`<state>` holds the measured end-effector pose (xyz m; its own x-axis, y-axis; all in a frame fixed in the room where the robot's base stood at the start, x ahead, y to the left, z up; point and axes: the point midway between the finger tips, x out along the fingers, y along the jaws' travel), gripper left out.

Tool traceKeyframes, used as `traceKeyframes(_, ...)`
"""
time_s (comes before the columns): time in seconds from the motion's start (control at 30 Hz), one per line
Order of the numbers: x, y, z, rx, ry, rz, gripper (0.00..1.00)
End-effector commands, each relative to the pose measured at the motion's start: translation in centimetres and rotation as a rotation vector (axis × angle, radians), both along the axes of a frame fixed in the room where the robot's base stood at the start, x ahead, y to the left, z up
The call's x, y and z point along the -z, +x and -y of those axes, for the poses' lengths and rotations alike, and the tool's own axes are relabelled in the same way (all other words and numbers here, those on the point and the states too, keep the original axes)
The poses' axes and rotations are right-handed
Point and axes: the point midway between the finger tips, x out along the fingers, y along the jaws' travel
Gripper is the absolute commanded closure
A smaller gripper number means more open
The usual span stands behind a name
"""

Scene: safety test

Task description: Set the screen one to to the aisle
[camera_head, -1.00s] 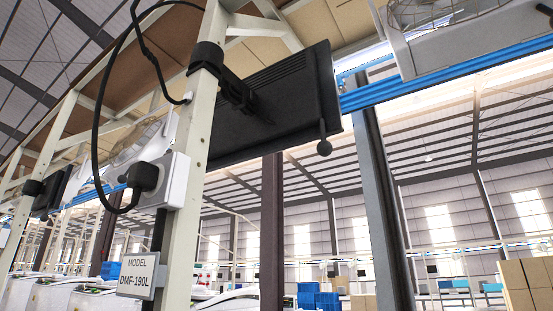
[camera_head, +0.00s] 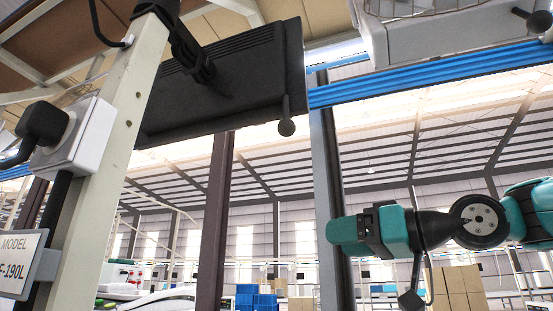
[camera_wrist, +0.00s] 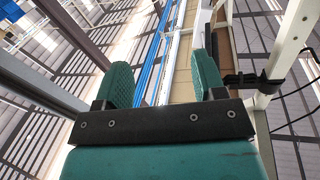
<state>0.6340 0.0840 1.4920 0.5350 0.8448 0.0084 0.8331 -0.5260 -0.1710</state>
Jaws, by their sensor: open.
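The screen (camera_head: 225,85) is a dark flat panel in the upper left of the head view, seen from behind and tilted. A black bracket (camera_head: 185,45) joins it to a pale post. A short black lever with a ball end (camera_head: 286,127) hangs at its lower right corner. My gripper (camera_head: 335,230) is teal, below and to the right of the screen and apart from it. In the wrist view my gripper (camera_wrist: 163,75) shows two teal fingers, spread with nothing between them. The screen's front is hidden.
The pale post (camera_head: 105,160) carries a grey box with a black plug (camera_head: 42,122) and a model sign (camera_head: 20,262). A blue rail (camera_head: 430,80) runs to the right of the screen. A dark column (camera_head: 217,210) and a grey column (camera_head: 328,180) stand behind.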

Motion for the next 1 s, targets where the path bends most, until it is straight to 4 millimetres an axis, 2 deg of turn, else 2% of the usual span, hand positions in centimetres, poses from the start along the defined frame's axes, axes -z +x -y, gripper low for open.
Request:
traceKeyframes(0.03, -3.5, 0.1, 1.1, -0.025, 0.057, 0.099, 0.36)
traceKeyframes(0.1, -7.4, -0.8, 2.2, -0.077, 0.121, 0.21, 0.36)
traceKeyframes(0.2, -11.0, -2.6, 3.3, -0.15, 0.18, 0.327, 0.36)
traceKeyframes(0.3, -12.9, -4.2, 4.1, -0.204, 0.21, 0.394, 0.36)
traceKeyframes(0.43, -14.0, -5.1, 4.4, -0.238, 0.225, 0.428, 0.36)
traceKeyframes(0.57, -14.7, -5.0, 4.0, -0.242, 0.23, 0.431, 0.36)
traceKeyframes(0.87, -16.0, -4.6, 1.6, -0.242, 0.228, 0.427, 0.36)
traceKeyframes(1.0, -16.8, -4.0, -0.4, -0.243, 0.229, 0.428, 0.36)
